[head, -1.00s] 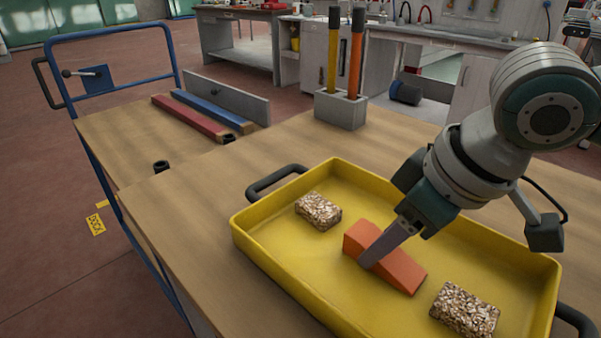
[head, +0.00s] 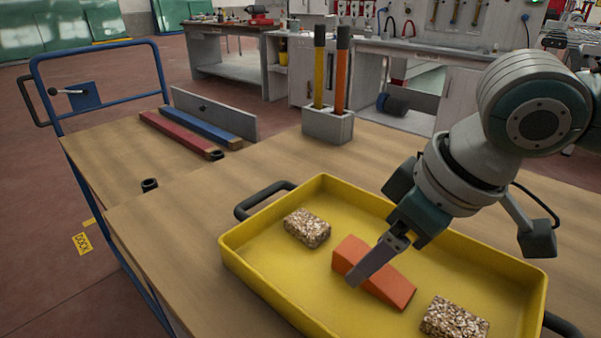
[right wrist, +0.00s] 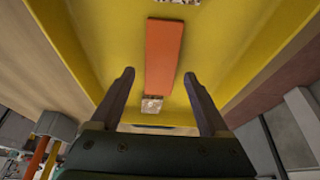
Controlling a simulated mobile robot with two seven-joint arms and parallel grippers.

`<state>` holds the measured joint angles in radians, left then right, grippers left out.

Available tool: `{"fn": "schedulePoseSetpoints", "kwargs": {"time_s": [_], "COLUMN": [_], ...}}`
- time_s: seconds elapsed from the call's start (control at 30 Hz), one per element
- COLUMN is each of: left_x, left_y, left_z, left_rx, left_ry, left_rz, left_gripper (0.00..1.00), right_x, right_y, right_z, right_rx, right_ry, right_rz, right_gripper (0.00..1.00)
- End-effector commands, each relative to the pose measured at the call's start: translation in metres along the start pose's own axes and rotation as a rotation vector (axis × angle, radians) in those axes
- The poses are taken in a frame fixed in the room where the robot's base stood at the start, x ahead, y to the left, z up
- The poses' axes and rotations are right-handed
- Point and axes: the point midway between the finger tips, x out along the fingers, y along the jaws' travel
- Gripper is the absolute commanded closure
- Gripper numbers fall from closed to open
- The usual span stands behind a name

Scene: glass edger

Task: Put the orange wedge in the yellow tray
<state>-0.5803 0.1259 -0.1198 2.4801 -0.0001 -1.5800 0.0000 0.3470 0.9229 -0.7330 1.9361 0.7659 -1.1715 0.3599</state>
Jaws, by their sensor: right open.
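The orange wedge (head: 391,286) lies on the floor of the yellow tray (head: 260,272), between two speckled blocks. In the right wrist view the wedge (right wrist: 163,55) lies ahead of the fingers, apart from both. My right gripper (head: 362,275) is open and empty. It hangs over the tray, and in the head view a finger covers part of the wedge. In the right wrist view the two fingers (right wrist: 160,88) stand wide apart with a gap between them. My left gripper is in neither view.
One speckled block (head: 307,228) lies left of the wedge, another (head: 454,319) right of it. A grey holder (head: 328,126) with a yellow and an orange handle stands behind the tray. Red (head: 180,135) and blue bars lie farther left.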

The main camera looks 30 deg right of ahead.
Motion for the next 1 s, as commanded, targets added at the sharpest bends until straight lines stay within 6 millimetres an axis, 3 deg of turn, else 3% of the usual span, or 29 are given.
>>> {"fn": "schedulePoseSetpoints", "kwargs": {"time_s": [0.3, 0.5, 1.0], "left_x": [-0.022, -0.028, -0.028], "left_y": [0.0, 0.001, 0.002], "left_z": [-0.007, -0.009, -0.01], "left_rx": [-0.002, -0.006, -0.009], "left_ry": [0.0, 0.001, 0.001], "left_rz": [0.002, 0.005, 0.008], "left_gripper": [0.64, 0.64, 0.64], "right_x": [-0.073, -0.103, -0.111], "right_y": [0.001, 0.001, 0.0], "right_z": [-0.001, -0.001, 0.0], "right_rx": [-0.003, 0.0, 0.0], "right_ry": [0.0, 0.0, 0.0], "right_rz": [0.002, 0.001, -0.001], "right_gripper": [0.21, 0.21, 0.21]}}
